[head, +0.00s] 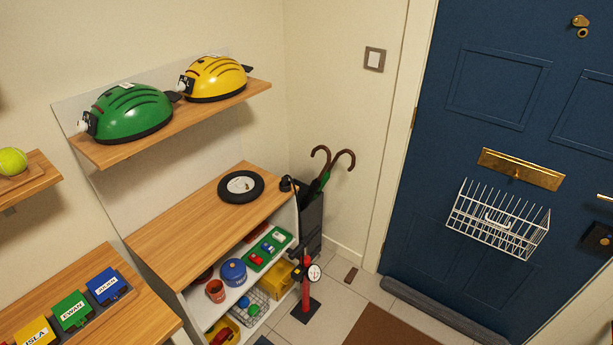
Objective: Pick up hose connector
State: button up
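A red floor pump (306,287) with a round white gauge (314,272) stands on the floor at the right end of the shelf unit. A small black piece (287,184) sits at the back right corner of the wooden top, beside a black-tyred wheel (241,187). It looks like the hose connector, but it is too small to be sure, and I cannot make out a hose joining it to the pump. My gripper is not in view.
Green (131,112) and yellow (215,78) helmets rest on the upper shelf (170,130). An umbrella stand (311,214) fills the corner behind the pump. The wooden top (190,233) is clear left of the wheel. A blue door (480,130) with a wire basket (498,220) is at right.

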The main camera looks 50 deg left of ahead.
aim_at(285, 180)
jog(key=u, duration=0.15)
jog(key=i, duration=0.75)
jog(key=u, duration=0.6)
jog(key=i, duration=0.6)
jog(key=u, duration=0.75)
jog(key=i, duration=0.5)
jog(key=u, duration=0.35)
jog(key=k, duration=0.85)
jog(key=u, duration=0.15)
jog(key=i, duration=0.35)
jog(key=z, duration=0.05)
